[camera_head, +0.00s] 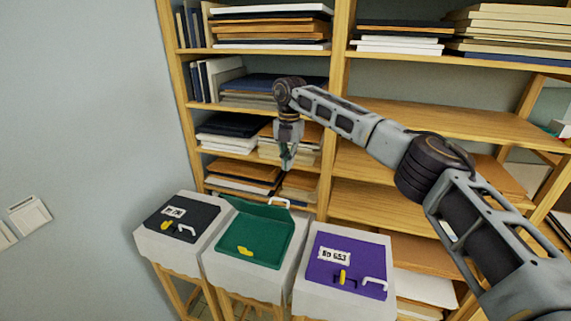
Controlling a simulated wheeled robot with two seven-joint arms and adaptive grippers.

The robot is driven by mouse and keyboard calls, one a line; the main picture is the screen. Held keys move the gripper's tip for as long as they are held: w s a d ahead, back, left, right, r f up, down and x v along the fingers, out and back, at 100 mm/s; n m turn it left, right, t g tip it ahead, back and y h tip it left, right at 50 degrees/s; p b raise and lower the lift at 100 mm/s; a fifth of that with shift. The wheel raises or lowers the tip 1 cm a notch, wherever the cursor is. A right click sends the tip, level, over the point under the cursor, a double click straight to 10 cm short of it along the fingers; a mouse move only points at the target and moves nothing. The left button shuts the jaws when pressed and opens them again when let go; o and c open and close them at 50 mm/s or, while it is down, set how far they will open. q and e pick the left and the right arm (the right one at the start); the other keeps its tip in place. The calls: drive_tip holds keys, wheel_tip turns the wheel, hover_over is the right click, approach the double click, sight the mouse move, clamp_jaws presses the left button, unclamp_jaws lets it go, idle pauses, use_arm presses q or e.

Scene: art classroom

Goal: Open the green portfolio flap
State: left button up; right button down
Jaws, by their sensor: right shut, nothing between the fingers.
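The green portfolio (258,246) lies on the middle of three white-covered stands. Its green flap (262,212) is raised at the back edge, with a white handle (279,202) at its upper right. A yellow piece (245,251) sits near the front left of the green surface. My right gripper (287,165) is shut and empty, pointing down above and behind the flap, apart from it. My left gripper is not in view.
A black portfolio (182,216) is on the left stand and a purple one (346,264) on the right stand, both lying flat. A wooden shelf (338,60) with stacked boards and folders stands close behind. A plain wall (80,120) is at left.

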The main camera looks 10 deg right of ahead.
drive_tip(key=shift+w+d+r+p, duration=0.15)
drive_tip(key=shift+r+p, duration=0.1)
drive_tip(key=shift+r, duration=0.2)
drive_tip(key=shift+w+d+r+p, duration=0.1)
drive_tip(key=shift+w+r+p, duration=0.15)
drive_tip(key=shift+r, duration=0.25)
drive_tip(key=shift+w+d+r+p, duration=0.1)
drive_tip(key=shift+r+p, duration=0.15)
drive_tip(key=shift+r, duration=0.2)
